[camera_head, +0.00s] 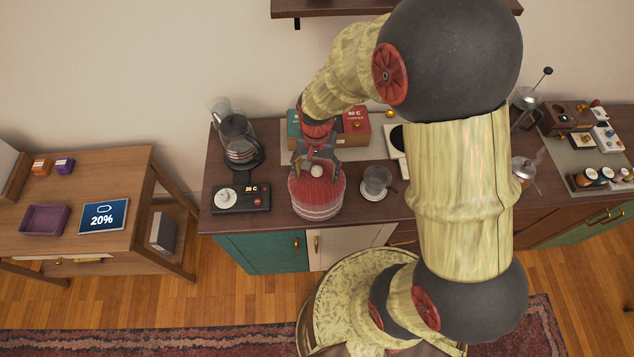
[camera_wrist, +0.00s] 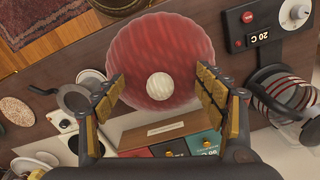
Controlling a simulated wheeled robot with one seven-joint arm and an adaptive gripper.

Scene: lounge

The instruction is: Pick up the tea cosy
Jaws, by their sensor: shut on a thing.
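The tea cosy (camera_head: 316,197) is a red ribbed dome with a pale pompom on top. It stands upright at the front edge of the dark wooden counter. In the wrist view the cosy (camera_wrist: 160,50) lies between my fingers, with the pompom in the middle. My gripper (camera_head: 317,168) comes down on it from above and is shut on its upper part, one finger on each side. In the wrist view my gripper (camera_wrist: 158,82) has its padded fingers against the cosy's sides. Whatever is under the cosy is hidden.
Red and green boxes (camera_head: 355,125) stand behind. A side table (camera_head: 110,165) is further left.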

